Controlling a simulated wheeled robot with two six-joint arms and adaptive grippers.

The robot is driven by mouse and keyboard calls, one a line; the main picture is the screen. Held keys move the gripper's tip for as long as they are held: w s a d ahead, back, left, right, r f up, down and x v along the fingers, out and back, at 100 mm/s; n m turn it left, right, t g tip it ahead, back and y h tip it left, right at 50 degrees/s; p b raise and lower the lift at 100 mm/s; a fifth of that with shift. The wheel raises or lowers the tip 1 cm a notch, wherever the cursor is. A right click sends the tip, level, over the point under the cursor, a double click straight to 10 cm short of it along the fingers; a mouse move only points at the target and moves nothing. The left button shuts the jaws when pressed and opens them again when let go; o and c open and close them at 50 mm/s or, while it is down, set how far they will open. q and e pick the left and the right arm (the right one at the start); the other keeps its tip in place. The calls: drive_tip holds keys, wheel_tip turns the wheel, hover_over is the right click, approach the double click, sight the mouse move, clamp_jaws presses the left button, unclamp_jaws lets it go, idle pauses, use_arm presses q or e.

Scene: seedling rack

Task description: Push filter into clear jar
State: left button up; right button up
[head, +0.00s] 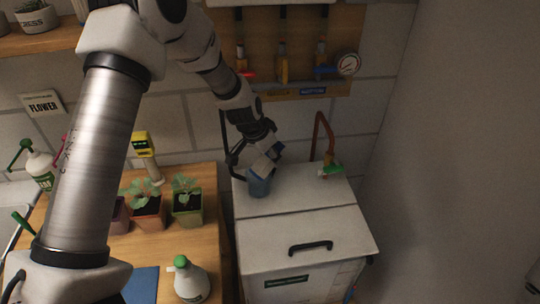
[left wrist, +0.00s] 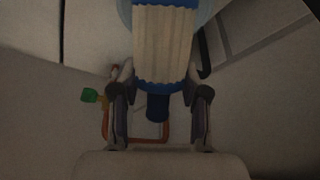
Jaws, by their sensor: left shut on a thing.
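The filter has a white pleated body and blue ends. In the left wrist view the filter (left wrist: 165,45) is between the fingers of my left gripper (left wrist: 158,98), which is shut on it near its blue end. In the head view my left gripper (head: 258,150) holds the filter (head: 263,165) tilted over the white cabinet top. The clear, bluish jar (head: 258,187) stands on that top, under the filter. The filter's lower end is at the jar's mouth; how deep it sits I cannot tell.
The white cabinet (head: 300,235) has a black handle. A red pipe (head: 318,128) with a green tap handle (head: 331,171) stands right of the jar. Potted seedlings (head: 187,205) and a spray bottle (head: 191,282) are on the wooden bench at left. The cabinet's front right top is clear.

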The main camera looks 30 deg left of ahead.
sight(261, 163)
use_arm(q)
drive_tip(key=shift+w+d+f, duration=0.1)
drive_tip(key=shift+w+d, duration=0.05)
drive_tip(key=shift+w, duration=0.3)
drive_tip(key=o, duration=1.2)
drive_tip(key=v, duration=1.2)
drive_tip(key=shift+w, duration=0.15)
